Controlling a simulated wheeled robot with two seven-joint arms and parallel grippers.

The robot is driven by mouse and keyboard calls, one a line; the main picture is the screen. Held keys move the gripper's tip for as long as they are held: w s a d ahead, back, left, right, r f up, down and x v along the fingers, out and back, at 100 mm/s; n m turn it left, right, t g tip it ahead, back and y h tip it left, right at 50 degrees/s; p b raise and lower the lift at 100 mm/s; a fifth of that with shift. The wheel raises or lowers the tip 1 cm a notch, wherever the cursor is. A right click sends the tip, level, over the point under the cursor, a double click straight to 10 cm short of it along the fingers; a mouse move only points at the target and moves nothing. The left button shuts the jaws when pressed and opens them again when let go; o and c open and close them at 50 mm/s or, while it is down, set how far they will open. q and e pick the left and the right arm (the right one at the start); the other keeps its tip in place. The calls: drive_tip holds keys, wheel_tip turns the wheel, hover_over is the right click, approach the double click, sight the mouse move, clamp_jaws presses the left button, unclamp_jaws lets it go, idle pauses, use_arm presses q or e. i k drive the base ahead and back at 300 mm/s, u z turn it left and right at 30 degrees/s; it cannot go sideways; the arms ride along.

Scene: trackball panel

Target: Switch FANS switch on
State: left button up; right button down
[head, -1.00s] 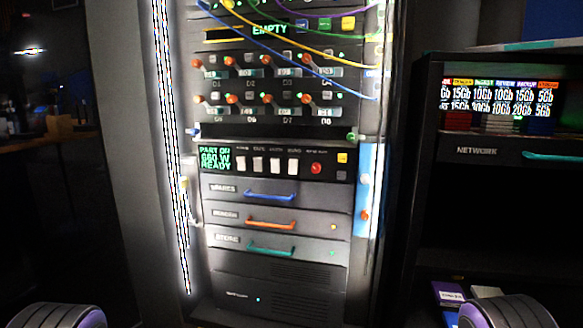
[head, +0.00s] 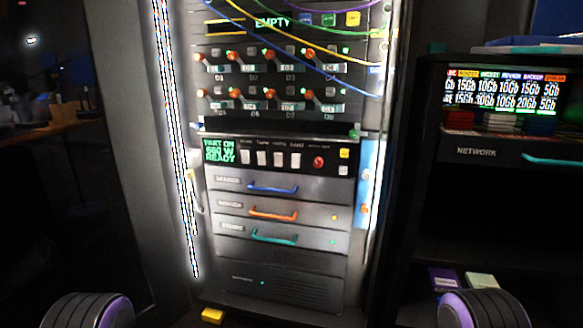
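A row of several white rocker-like switches sits on the black power panel (head: 327,156) in the middle of the rack. Small labels stand above them, too blurred to read surely; the label over the rightmost white switch (head: 296,159) looks like FANS. I cannot tell which way that switch is set. A green display (head: 219,150) at the panel's left reads PART ON, 660 W, READY. A red round knob (head: 318,162) is to the right of the switches. Neither of my grippers is in view; only rounded parts of my arms show at the bottom corners.
Above are rows of orange-tipped toggles (head: 268,56) and hanging cables (head: 330,62). Below are drawers with blue (head: 273,189), orange (head: 273,215) and teal (head: 274,238) handles. A NETWORK cabinet (head: 478,152) stands at right. A yellow block (head: 212,316) lies at the rack's foot.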

sight(295, 157)
drive_tip(key=k, duration=0.65)
drive_tip(key=u, duration=0.65)
drive_tip(key=i, duration=1.45)
drive_tip(key=z, duration=0.6)
